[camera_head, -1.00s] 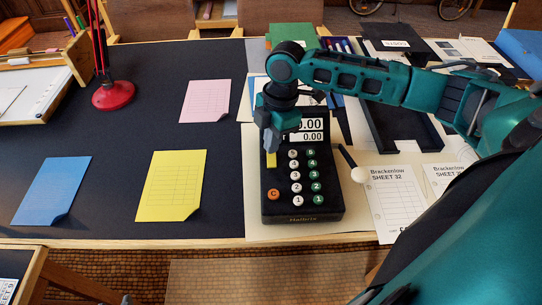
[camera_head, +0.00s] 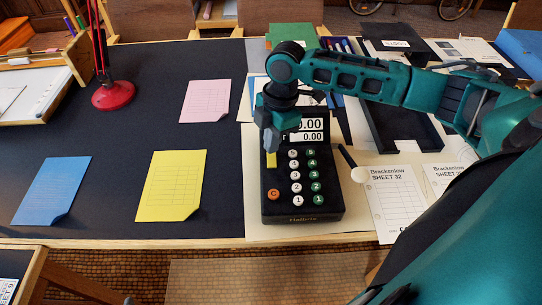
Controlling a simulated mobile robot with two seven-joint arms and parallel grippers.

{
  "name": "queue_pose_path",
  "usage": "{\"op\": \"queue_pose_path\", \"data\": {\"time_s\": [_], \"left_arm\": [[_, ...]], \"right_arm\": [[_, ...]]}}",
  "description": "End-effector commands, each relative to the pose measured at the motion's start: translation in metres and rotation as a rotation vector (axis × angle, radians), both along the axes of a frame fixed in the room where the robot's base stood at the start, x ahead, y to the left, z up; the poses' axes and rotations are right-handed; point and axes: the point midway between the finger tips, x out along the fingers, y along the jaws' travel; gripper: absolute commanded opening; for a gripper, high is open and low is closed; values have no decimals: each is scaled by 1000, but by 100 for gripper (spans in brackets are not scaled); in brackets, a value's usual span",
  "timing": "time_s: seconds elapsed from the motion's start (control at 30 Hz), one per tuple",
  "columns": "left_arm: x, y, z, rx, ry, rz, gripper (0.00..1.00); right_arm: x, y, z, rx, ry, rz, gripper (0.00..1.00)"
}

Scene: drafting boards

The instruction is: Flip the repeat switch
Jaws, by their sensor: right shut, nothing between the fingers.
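The black adding machine (camera_head: 302,205) stands on the desk with white and green number keys, an orange C key (camera_head: 273,194) and a display reading 0.00. A small yellow piece (camera_head: 271,160) shows at the left of its keys, right below my right gripper (camera_head: 271,145). I cannot tell for sure if this is the repeat switch, or if the fingertips touch it. The right gripper is shut and empty, pointing down over the machine's upper left and hiding part of it. My left gripper is not seen.
Printed sheets (camera_head: 394,200) and a black tray (camera_head: 403,140) lie to the right. Yellow (camera_head: 171,186), blue (camera_head: 52,190) and pink (camera_head: 206,101) sheets and a red lamp base (camera_head: 113,96) are on the left.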

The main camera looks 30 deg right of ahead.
Motion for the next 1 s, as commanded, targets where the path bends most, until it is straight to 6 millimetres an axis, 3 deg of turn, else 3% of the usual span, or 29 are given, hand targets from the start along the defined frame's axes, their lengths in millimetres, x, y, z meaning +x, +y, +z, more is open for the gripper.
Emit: {"op": "queue_pose_path", "data": {"time_s": [1.0], "left_arm": [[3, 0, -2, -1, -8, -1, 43]], "right_arm": [[0, 0, -14, 0, 0, -1, 0]]}}
